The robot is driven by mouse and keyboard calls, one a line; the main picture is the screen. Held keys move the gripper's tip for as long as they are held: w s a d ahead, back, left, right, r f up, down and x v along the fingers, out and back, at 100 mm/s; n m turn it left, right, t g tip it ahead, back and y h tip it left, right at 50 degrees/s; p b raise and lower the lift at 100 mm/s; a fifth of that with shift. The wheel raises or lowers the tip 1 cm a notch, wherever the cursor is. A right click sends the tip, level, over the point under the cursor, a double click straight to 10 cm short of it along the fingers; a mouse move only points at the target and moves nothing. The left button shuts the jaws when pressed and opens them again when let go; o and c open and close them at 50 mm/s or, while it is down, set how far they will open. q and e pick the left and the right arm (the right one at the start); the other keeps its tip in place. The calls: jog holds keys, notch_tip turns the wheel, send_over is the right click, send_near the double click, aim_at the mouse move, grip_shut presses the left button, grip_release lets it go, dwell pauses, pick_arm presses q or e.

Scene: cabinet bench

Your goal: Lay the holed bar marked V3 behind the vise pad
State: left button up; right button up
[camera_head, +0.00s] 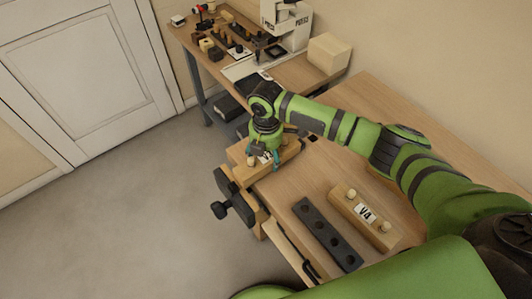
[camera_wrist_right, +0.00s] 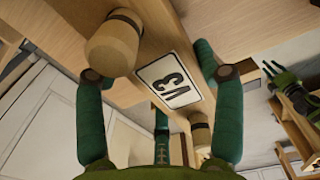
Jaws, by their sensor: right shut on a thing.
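My right gripper (camera_head: 264,155) is shut on a pale wooden bar (camera_head: 287,151) above the bench's vise (camera_head: 234,197). In the right wrist view the gripper (camera_wrist_right: 158,75) has a teal finger on each side of this bar. The bar carries a white V3 label (camera_wrist_right: 170,80) and a round wooden knob (camera_wrist_right: 112,45) near each end; I see no holes in it. The fingers partly hide it. The vise's wooden pad cannot be told clearly from the bar. A small green and black shape (camera_wrist_right: 291,88) may be my left gripper; its jaws cannot be read.
A dark bar with several holes (camera_head: 327,233) lies on the bench (camera_head: 350,115), beside a wooden knobbed bar marked V4 (camera_head: 347,203). A second table with tools and a wooden block (camera_head: 329,54) stands behind.

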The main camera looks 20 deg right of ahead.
jog(key=shift+f, duration=0.8)
dwell(0.7)
jog(key=shift+f, duration=0.1)
dwell(0.7)
jog(key=o, duration=1.5)
jog(key=shift+o, duration=0.4)
jog(key=shift+f, duration=0.1)
notch_tip(320, 180, up, 7)
jog(key=p, duration=0.7)
jog(key=shift+p, duration=0.4)
